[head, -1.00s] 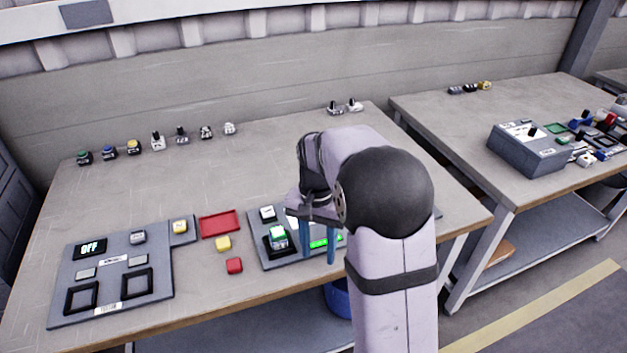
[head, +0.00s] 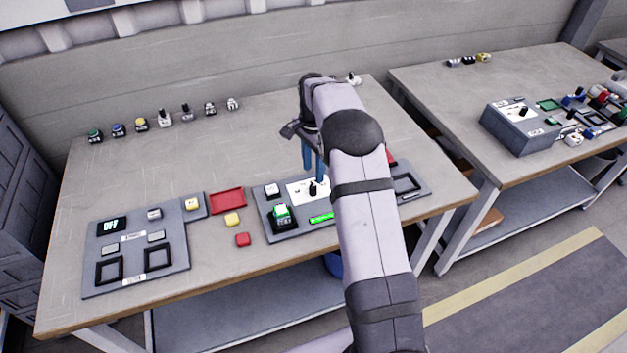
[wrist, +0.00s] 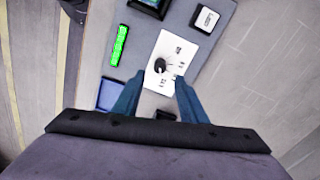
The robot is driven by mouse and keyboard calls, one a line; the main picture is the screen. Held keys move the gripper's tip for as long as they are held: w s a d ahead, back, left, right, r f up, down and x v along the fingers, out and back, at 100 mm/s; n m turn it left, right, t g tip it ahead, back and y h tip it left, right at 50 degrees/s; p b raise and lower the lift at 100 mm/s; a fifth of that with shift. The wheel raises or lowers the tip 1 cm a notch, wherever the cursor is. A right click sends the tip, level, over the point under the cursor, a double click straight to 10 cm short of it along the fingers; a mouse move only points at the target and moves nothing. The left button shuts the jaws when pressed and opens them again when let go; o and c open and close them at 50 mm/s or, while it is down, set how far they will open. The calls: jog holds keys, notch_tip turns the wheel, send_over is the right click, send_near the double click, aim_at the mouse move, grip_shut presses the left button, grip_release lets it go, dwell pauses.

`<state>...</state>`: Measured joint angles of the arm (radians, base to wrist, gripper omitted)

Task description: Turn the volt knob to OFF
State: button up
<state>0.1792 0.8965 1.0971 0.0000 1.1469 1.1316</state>
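The black volt knob (head: 313,188) stands on a white label plate on the grey middle panel. In the wrist view the knob (wrist: 160,66) sits upright on the white plate (wrist: 171,50), with small printing around it too small to read. I cannot tell which mark it points to. My gripper (head: 313,178) is open, with its two blue fingers pointing down close by the knob. In the wrist view the fingertips of my gripper (wrist: 159,78) are apart with nothing between them, and the knob shows just beyond them. I cannot see any contact.
A left panel (head: 180,260) carries a display reading OFF. A red tray (head: 228,200) and loose yellow and red blocks lie between the panels.

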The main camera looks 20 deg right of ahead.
aim_at(314, 186)
jog(key=shift+f+p, duration=0.9)
jog(key=shift+f, duration=2.25)
grip_shut()
